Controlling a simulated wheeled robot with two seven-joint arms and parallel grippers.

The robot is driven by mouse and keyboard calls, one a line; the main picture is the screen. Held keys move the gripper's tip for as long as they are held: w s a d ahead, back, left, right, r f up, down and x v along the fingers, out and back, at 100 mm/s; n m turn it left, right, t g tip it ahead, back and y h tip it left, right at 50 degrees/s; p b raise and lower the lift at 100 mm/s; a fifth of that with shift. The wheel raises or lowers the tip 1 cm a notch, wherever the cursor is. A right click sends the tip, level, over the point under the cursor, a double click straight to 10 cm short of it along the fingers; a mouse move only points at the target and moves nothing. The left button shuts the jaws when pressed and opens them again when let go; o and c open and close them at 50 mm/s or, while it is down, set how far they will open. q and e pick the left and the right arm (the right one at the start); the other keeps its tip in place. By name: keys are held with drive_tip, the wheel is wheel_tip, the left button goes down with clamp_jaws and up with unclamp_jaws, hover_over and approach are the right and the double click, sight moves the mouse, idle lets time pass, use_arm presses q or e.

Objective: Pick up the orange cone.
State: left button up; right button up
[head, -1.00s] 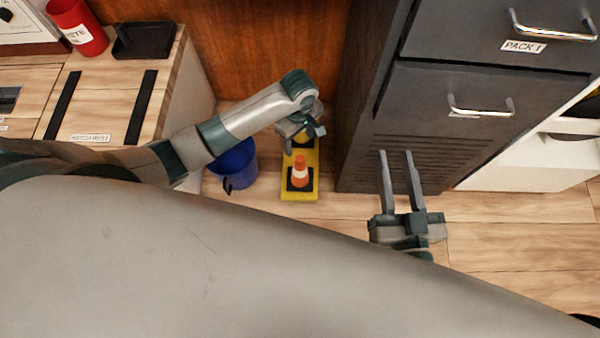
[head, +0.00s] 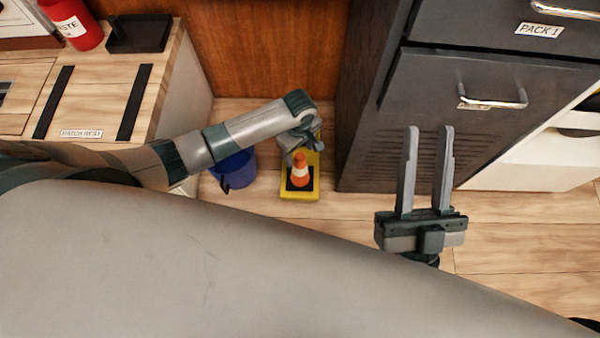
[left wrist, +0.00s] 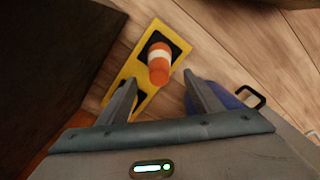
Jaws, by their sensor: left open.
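The orange cone (head: 300,172) with a white band stands upright on a black square at the near end of a yellow board (head: 300,194) on the floor. My left gripper (head: 308,143) is just beyond the cone in the head view, its fingers partly hidden by my wrist. In the left wrist view the open left gripper (left wrist: 159,80) has its fingers apart, with the cone (left wrist: 159,66) showing between and beyond their tips; nothing is held. My right gripper (head: 429,130) is open and empty, in front of the dark cabinet.
A blue bin (head: 236,168) stands left of the board, and also shows behind a finger in the left wrist view (left wrist: 226,97). A dark drawer cabinet (head: 440,90) rises at the right. A wooden counter (head: 100,105) is at the left. Bare floor lies at the lower right.

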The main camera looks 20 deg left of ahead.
sight(300, 168)
use_arm(q)
drive_tip(key=shift+f, duration=1.15)
use_arm(e)
drive_tip(key=shift+w+d+r+t, duration=0.1)
drive_tip(key=shift+d+r+t, duration=0.2)
drive_tip(key=shift+r+t, duration=0.15)
drive_tip(key=shift+d+r+t, duration=0.3)
drive_tip(key=shift+r+t, duration=0.05)
drive_tip(key=shift+r, duration=0.2)
use_arm(q)
drive_tip(key=shift+b, duration=0.3)
